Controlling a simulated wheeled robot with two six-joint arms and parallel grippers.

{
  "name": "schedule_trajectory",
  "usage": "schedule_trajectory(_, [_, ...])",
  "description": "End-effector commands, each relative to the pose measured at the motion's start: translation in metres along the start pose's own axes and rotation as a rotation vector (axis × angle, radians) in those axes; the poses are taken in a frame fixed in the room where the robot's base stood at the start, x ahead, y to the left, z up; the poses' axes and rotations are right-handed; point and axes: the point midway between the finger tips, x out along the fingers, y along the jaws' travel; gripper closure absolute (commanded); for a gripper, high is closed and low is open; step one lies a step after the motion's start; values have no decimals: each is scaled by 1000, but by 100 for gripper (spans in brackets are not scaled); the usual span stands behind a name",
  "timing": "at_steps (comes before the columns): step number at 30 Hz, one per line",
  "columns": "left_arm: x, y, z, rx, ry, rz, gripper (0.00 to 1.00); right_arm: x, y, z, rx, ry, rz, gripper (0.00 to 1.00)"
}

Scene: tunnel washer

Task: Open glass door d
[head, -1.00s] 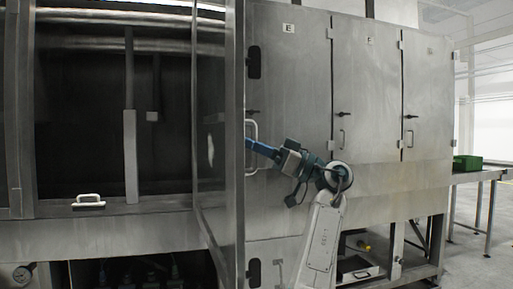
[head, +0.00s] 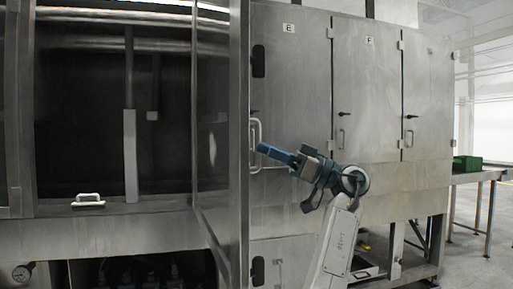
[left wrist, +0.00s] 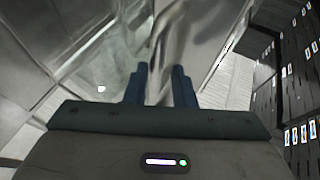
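Glass door d (head: 212,130) stands swung out from the machine front in the head view, seen at a steep angle, with its metal frame edge (head: 240,150) toward me. The dark opening shows to its left. A pale upright handle (head: 258,146) shows just right of that edge. My left gripper (head: 262,149) is right of the door, its blue fingertips close to the handle; whether they touch it I cannot tell. In the left wrist view the two blue fingers (left wrist: 159,84) are apart, with a shiny metal surface beyond them. My right gripper is not in view.
Steel panels marked E (head: 290,75) and F (head: 368,90) stand right of the door, with small latches and handles. A pale handle (head: 88,200) sits below the dark opening. A green crate (head: 467,163) rests on a table (head: 485,175) at far right.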

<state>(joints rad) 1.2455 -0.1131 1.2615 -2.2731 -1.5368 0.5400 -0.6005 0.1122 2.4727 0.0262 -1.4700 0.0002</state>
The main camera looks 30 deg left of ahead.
Motion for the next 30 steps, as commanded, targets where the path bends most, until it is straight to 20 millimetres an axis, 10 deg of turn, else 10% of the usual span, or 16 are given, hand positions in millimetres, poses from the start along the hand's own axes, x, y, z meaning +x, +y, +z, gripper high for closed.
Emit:
schedule_trajectory(12, [-67, 0, 0, 0, 0, 1, 77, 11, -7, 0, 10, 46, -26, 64])
schedule_trajectory(30, [-71, 0, 0, 1, 0, 0, 77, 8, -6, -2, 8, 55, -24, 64])
